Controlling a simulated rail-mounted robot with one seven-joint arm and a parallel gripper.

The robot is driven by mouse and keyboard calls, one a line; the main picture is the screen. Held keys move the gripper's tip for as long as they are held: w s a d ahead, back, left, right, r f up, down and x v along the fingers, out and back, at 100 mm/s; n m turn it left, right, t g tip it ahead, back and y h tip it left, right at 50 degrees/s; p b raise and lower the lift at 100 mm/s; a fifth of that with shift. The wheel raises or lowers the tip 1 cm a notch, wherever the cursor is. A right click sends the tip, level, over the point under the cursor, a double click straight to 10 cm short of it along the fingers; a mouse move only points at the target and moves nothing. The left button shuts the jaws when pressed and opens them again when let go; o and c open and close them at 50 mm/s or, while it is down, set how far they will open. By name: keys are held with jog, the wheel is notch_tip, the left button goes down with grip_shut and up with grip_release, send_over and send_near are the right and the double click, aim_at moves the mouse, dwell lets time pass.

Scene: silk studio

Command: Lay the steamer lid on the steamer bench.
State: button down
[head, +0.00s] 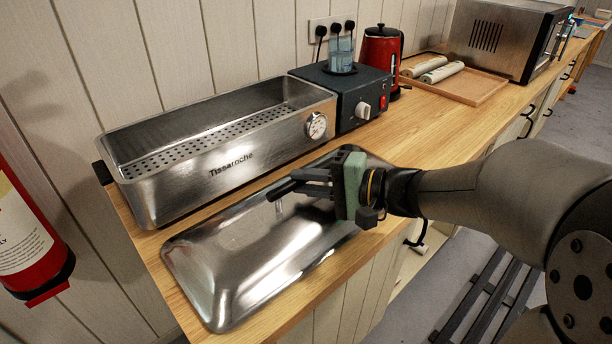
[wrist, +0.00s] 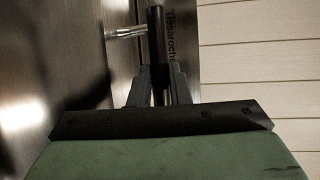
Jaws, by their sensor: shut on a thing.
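The steamer lid (head: 235,255) is a shiny steel sheet with sloped edges and a dark bar handle on short metal posts. It is level, handle up, over the front strip of the wooden steamer bench (head: 300,305), in front of the open steamer. Whether it touches the wood or hovers just above I cannot tell. My gripper (head: 283,190) is shut on the lid's handle. In the wrist view the dark handle bar (wrist: 156,45) runs between my two fingers (wrist: 158,88), with the lid (wrist: 70,50) on the left. My gripper hides part of the lid's right half.
The open steel steamer (head: 190,178), with a perforated tray and gauge, stands right behind the lid. A dark control box (head: 345,98), red kettle (head: 381,55), wooden tray with rolls (head: 480,88) and microwave (head: 500,35) stand farther right. A red extinguisher (head: 30,235) hangs left.

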jog(key=shift+r, duration=0.15)
jog(key=c, duration=1.4)
grip_release()
jog(key=shift+o, duration=0.2)
jog(key=shift+d, duration=0.1)
jog(key=v, duration=1.2)
